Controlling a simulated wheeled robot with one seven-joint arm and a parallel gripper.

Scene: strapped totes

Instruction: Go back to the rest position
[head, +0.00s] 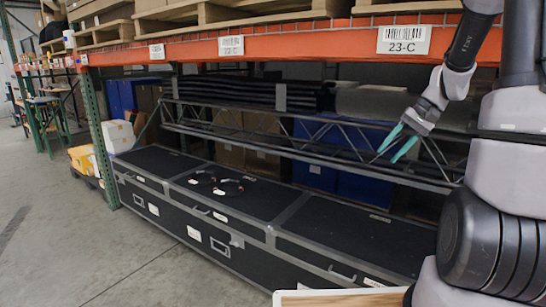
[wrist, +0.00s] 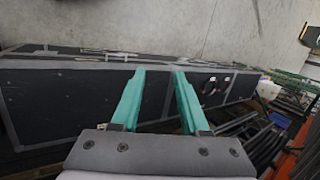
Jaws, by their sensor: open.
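My gripper (head: 393,143) is in the right half of the head view, with its two teal fingers apart and nothing between them. It hangs in the air in front of the metal truss, below the orange shelf beam.
A metal truss (head: 290,149) and the orange beam (head: 300,47) run across. A pale wooden edge (head: 340,298) is at the bottom. Grey floor (head: 60,240) is clear at left.

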